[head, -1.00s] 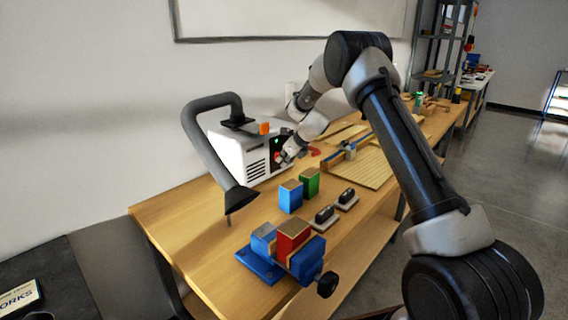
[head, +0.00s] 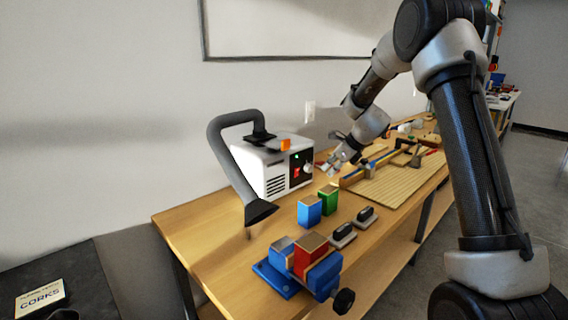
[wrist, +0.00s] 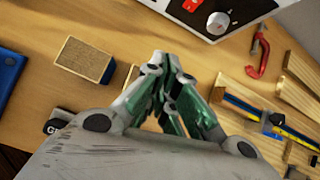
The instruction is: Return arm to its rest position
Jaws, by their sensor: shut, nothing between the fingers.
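My gripper (head: 336,168) is in the air above the workbench (head: 194,236), just right of the white fume extractor box (head: 262,172) and apart from it. In the wrist view my gripper (wrist: 172,115) points down over bare wood with its fingers together and nothing between them. My arm rises from the right of the head view and bends down toward the bench.
A blue block (head: 309,212), a green block (head: 328,200) and a blue vise (head: 277,277) with a red block (head: 310,250) stand in front.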

